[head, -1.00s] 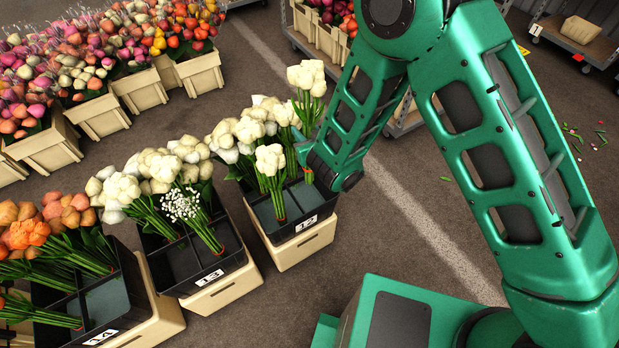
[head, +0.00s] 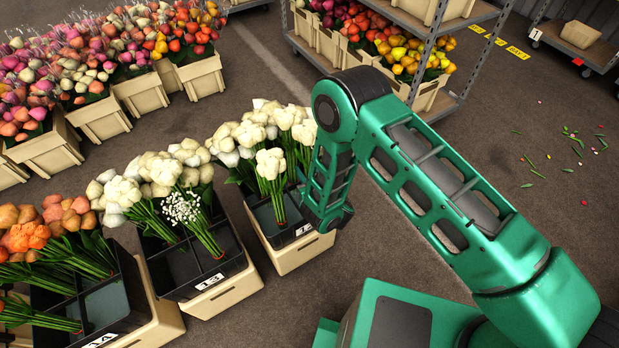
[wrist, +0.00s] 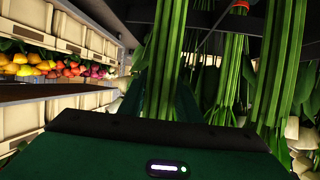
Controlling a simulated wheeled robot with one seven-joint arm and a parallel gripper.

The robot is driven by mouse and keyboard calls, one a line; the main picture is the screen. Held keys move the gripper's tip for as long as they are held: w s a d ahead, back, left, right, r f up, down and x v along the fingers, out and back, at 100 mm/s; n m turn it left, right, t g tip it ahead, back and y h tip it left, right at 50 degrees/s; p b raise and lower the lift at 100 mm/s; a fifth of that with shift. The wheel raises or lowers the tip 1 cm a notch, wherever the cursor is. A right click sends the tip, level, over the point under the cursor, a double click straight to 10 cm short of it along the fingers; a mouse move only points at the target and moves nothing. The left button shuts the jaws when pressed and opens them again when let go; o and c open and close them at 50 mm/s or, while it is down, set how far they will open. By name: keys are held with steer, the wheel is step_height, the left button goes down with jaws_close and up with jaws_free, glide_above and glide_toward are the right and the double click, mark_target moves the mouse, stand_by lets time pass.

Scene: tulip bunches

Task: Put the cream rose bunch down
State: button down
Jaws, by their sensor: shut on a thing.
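The cream rose bunch shows its pale heads (head: 304,131) at the right side of the nearest black divided crate (head: 290,236), beside other white bunches. Its lower stems are hidden behind my arm in the head view. My gripper (head: 304,194) is shut on it, low at the crate's right side; the fingers are mostly hidden. I cannot tell whether the stem ends touch the compartment floor.
Crate 13 (head: 208,282) with white bunches stands to the left, then crate 14 (head: 104,343) with orange ones. Tulip boxes (head: 97,118) line the back left. A shelf trolley (head: 455,75) stands behind my arm.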

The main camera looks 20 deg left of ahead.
steer(key=shift+f, duration=2.05)
steer(key=c, duration=1.3)
jaws_free()
